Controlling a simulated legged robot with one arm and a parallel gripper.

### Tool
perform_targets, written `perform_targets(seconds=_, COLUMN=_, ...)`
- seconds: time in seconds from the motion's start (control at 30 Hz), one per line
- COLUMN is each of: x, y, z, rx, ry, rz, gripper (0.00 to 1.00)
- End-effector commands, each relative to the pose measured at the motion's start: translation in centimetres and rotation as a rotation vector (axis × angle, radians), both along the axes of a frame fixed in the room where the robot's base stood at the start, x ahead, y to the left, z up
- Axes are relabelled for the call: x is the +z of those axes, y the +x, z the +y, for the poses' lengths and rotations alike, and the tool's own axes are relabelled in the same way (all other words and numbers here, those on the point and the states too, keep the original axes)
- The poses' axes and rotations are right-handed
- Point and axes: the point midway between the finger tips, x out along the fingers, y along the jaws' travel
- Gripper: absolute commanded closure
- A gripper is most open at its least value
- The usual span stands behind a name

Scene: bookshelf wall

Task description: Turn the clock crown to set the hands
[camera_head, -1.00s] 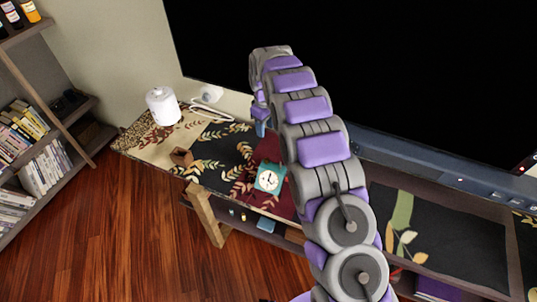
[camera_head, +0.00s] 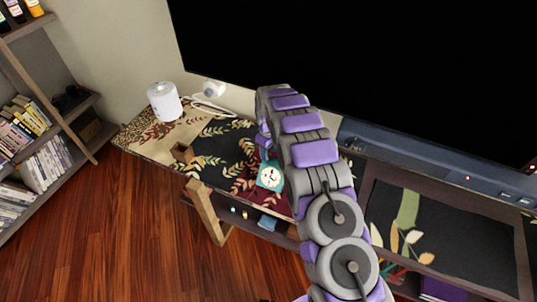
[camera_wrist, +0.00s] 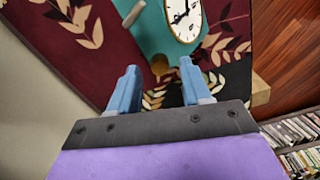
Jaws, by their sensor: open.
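The teal clock (camera_head: 263,184) with a white round face sits on the leaf-patterned cabinet top, beside my arm. In the wrist view the clock (camera_wrist: 152,32) is at the top, partly cut off, with its gold-rimmed face and dark hands showing. A small brownish-gold knob (camera_wrist: 160,65), which looks like the crown, sticks out from its near edge. My gripper (camera_wrist: 160,75) has its two blue fingers apart, one on each side of the knob in this view. I cannot tell whether they touch it. In the head view the fingers are mostly hidden behind my arm.
A white cylinder (camera_head: 164,103) and a small brown box (camera_head: 182,152) stand on the cabinet top to the left. The large black screen (camera_head: 380,70) rises behind. A bookshelf (camera_head: 40,140) stands at far left. The wood floor (camera_head: 130,230) in front is clear.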

Motion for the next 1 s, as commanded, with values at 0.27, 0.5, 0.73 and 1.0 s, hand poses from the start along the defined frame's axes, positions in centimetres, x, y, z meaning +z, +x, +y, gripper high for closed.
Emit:
perform_targets(seconds=0.27, x=-1.36, y=0.05, z=0.03, rx=0.000, ry=0.001, rz=-0.003, gripper=0.52)
perform_targets(seconds=0.5, x=-1.34, y=0.04, z=0.03, rx=0.000, ry=0.000, rz=-0.001, gripper=0.62)
perform_targets(seconds=0.73, x=-1.35, y=0.04, z=0.03, rx=-0.001, ry=0.000, rz=-0.001, gripper=0.84)
perform_targets(seconds=1.0, x=-1.36, y=0.05, z=0.02, rx=-0.001, ry=0.000, rz=-0.001, gripper=1.00)
